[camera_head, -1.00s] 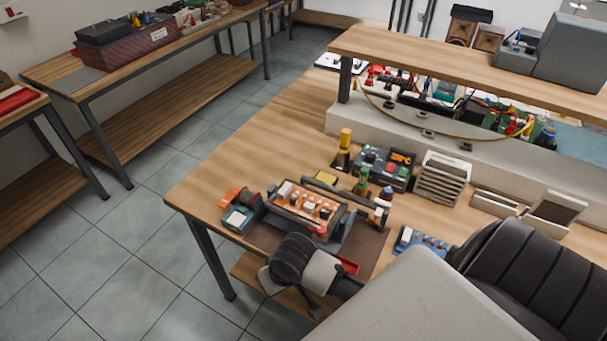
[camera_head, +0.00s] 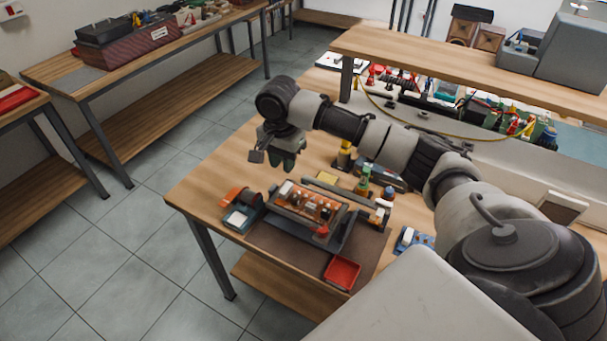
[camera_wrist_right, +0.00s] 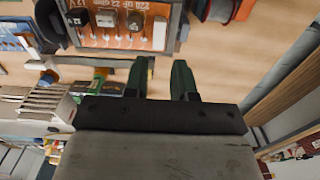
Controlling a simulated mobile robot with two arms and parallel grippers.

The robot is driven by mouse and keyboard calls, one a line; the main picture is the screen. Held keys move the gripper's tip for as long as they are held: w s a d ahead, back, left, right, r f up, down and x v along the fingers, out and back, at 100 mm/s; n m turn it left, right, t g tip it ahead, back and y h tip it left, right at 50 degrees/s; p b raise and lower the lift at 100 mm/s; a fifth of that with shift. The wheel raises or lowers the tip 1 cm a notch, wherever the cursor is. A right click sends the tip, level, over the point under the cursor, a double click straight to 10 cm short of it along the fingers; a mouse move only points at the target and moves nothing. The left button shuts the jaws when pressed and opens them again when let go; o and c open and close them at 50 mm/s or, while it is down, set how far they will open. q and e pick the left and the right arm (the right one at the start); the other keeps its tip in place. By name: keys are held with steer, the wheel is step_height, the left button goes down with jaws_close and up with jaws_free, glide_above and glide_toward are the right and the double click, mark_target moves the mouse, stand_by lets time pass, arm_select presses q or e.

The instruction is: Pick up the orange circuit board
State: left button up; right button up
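The orange circuit board (camera_head: 306,203) with white and dark parts on it sits in a grey holder on a brown mat on the wooden workbench (camera_head: 203,178). It also shows upside down at the top of the right wrist view (camera_wrist_right: 122,35). My right gripper (camera_head: 283,166) hangs above the bench, up and behind the board in the head view. Its two green fingers (camera_wrist_right: 160,72) are apart with nothing between them, and the board lies beyond their tips. My left gripper is not in view.
A red tray (camera_head: 341,272) lies at the mat's front. A blue-grey meter (camera_head: 238,219) and an orange spool stand left of the holder. Bottles (camera_head: 365,176) stand behind it on the right. A raised shelf (camera_head: 470,65) spans the back.

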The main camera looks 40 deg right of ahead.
mark_target(286, 188)
step_height(286, 188, down, 4)
steer(key=shift+r, duration=0.1)
steer(key=shift+d+f+p, duration=0.1)
steer(key=shift+f+p, duration=0.3)
steer(key=shift+f, duration=0.15)
steer(key=f, duration=0.4)
steer(key=shift+d+f+p, duration=0.2)
steer(key=shift+p, duration=0.2)
steer(key=shift+c, duration=0.3)
jaws_close()
